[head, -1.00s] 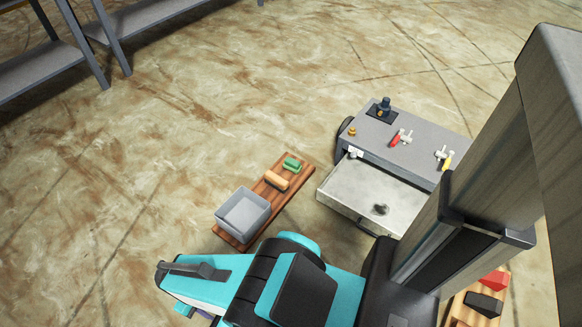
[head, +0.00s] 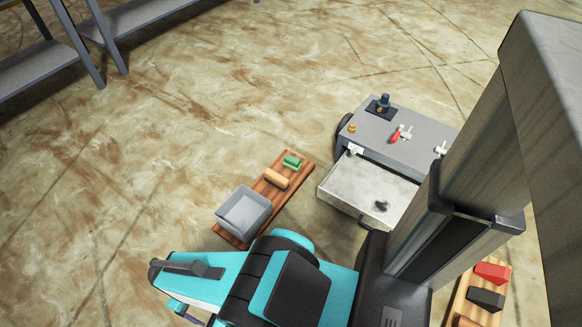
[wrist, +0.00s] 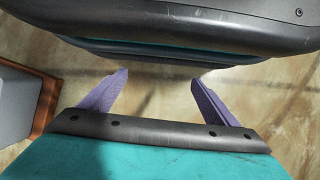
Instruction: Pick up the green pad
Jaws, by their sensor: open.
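The green pad (head: 291,161) lies at the far end of a wooden board (head: 302,172) on the floor in the head view. An orange-tan block lies beside it on the same board. My gripper (wrist: 160,84) shows in the wrist view as two purple fingers spread apart with nothing between them. The floor shows beyond the fingers. The green pad is not visible in the wrist view. In the head view my arm reaches to the lower left and mostly hides the gripper, which is away from the pad.
A grey bin (head: 243,213) stands on the board's near end, with the tan block (head: 277,178) between it and the pad. A grey cabinet (head: 375,148) with an open drawer (head: 350,195) stands to the right. Red and black blocks (head: 487,299) lie lower right.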

